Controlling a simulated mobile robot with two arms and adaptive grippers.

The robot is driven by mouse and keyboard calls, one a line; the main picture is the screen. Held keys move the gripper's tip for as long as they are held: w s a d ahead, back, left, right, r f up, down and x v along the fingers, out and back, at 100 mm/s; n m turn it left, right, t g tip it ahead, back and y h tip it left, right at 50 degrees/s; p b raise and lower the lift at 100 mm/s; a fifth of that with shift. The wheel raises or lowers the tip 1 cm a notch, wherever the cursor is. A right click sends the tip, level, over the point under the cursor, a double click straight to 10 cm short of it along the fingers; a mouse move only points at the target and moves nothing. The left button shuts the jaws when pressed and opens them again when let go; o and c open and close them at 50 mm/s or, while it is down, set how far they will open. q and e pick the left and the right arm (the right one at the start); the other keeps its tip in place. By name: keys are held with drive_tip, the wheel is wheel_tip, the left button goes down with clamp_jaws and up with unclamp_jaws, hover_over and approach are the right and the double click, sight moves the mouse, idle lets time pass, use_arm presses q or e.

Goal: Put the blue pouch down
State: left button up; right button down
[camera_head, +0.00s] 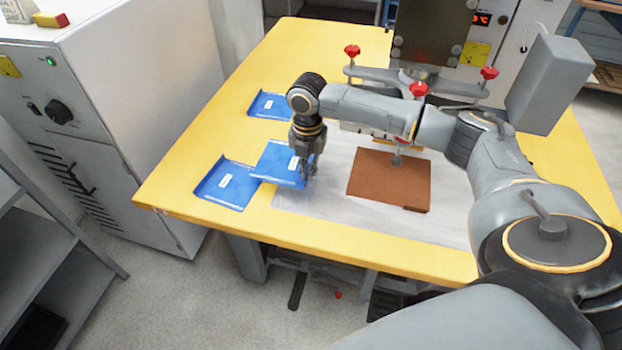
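A blue pouch (272,164) with a small white label is at my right gripper (308,172), near the left edge of the grey-white mat. The gripper points down and its fingers are shut on the pouch's right edge. This pouch overlaps the right side of a second blue pouch (226,186) on the yellow table. I cannot tell whether it touches the table or hangs just above it. A third blue pouch (266,104) lies farther back, beside my arm. My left gripper is not in view.
The yellow table (190,160) has free room at its left and front. A brown pad (388,180) lies on the grey-white mat (330,222) under the press with red knobs (418,89). A grey cabinet (110,110) stands left of the table.

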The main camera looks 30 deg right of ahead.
sight(311, 192)
drive_tip(key=shift+d+f, duration=0.3)
drive_tip(key=shift+s+d+f, duration=0.1)
drive_tip(key=shift+d+f, duration=0.1)
drive_tip(key=shift+f, duration=1.55)
drive_tip(key=shift+f, duration=0.4)
drive_tip(key=c, duration=1.5)
unclamp_jaws()
drive_tip(key=shift+r, duration=0.1)
